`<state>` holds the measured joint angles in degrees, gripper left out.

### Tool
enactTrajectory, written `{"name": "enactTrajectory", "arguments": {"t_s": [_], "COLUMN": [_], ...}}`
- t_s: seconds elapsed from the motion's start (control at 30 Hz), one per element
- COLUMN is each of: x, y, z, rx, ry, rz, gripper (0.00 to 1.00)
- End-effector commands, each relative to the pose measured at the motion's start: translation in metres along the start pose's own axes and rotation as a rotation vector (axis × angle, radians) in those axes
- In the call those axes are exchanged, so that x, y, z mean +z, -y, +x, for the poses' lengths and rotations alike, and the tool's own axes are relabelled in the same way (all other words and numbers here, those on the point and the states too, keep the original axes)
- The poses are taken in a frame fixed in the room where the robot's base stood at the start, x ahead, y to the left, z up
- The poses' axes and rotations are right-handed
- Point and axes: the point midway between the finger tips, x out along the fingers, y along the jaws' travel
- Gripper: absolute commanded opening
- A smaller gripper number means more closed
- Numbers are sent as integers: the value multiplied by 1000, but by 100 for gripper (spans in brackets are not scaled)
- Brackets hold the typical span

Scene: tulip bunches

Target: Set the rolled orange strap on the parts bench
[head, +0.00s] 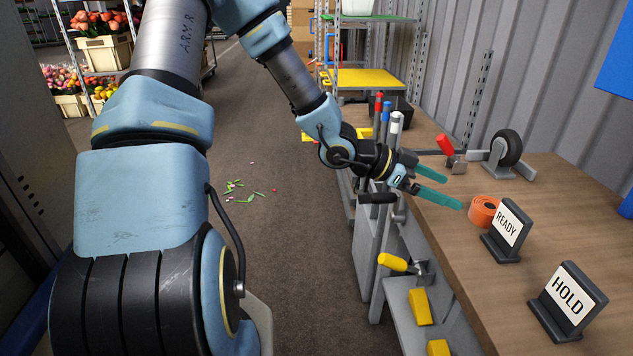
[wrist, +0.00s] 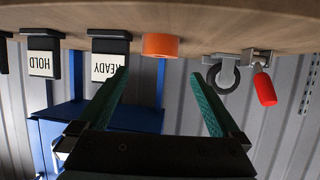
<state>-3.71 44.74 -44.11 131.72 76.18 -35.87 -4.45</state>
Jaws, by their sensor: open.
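The rolled orange strap (head: 484,211) sits on the wooden parts bench (head: 570,215), just behind the READY sign. In the wrist view the strap (wrist: 160,45) shows beyond and between my green fingertips, with the bench (wrist: 225,33) appearing upside down at the top. My gripper (head: 448,190) is open and empty, its two green fingers spread over the bench's near edge and pointing toward the strap. The fingers are apart from the strap. In the wrist view the gripper (wrist: 158,85) has a wide gap between its fingers.
The READY sign (head: 508,228) stands close beside the strap, and the HOLD sign (head: 568,300) is nearer. A caster wheel (head: 507,148) and a red-handled clamp (head: 446,146) sit farther back. A yellow-handled clamp (head: 393,262) is below the bench edge. Bench space right of the strap is clear.

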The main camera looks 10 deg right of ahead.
Motion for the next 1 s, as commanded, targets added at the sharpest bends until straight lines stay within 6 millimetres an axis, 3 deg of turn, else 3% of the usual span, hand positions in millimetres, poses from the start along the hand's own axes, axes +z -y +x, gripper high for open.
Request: {"name": "enactTrajectory", "arguments": {"t_s": [0.13, 0.23, 0.3, 0.37, 0.4, 0.5, 0.6, 0.7, 0.8, 1.0], "x": [22, 63, 94, 117, 128, 143, 144, 140, 135, 132], "y": [15, 42, 59, 65, 64, 42, 6, -25, -44, -54], "z": [-14, -54, -104, -155, -190, -268, -319, -344, -352, -355], "rx": [-76, -234, -387, -528, -619, -818, -952, -1022, -1046, -1051], "ry": [108, 304, 472, 606, 679, 804, 841, 824, 795, 777], "rz": [-42, -139, -248, -370, -461, -714, -967, -1172, -1300, -1367], "gripper": [100, 100, 100, 100, 100, 100, 100, 100, 100, 100]}}
